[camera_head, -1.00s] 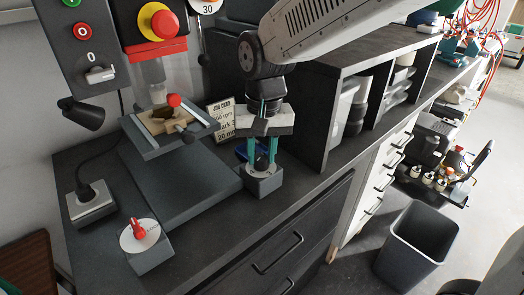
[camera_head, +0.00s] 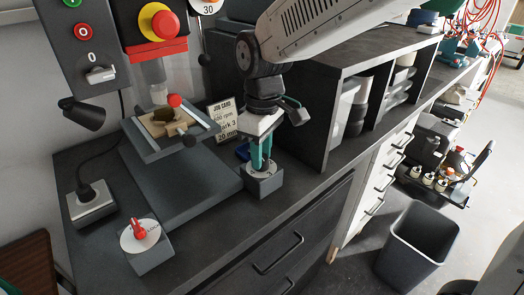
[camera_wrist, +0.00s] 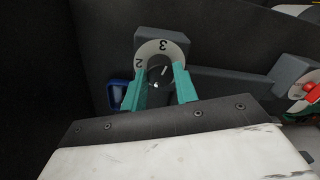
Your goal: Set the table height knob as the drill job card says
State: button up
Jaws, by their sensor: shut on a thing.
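The table height knob (camera_wrist: 158,76) is dark and sits on a white dial (camera_wrist: 150,50) with the marks 2 and 3 showing. A pale line on the knob points up and slightly right, towards the 3. My gripper (camera_wrist: 162,88) is shut on the knob with its two teal fingers on either side. In the head view my gripper (camera_head: 262,158) points down over the grey dial block (camera_head: 264,184), and its fingers mostly hide the knob. The job card (camera_head: 223,120) stands behind; I read "mark 3" and "20 mm", the rest is small.
A red knob on a dial block (camera_head: 148,256) stands at the bench front; it also shows in the wrist view (camera_wrist: 309,90). The drill table (camera_head: 168,133) holds a workpiece, left of my gripper. Black shelves (camera_head: 322,115) stand close on the right.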

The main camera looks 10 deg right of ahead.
jog(key=shift+r+n, duration=0.1)
jog(key=shift+n, duration=1.4)
jog(key=o, duration=1)
jog(key=r, duration=0.7)
jog(key=shift+w+r, duration=0.2)
jog(key=shift+r, duration=0.2)
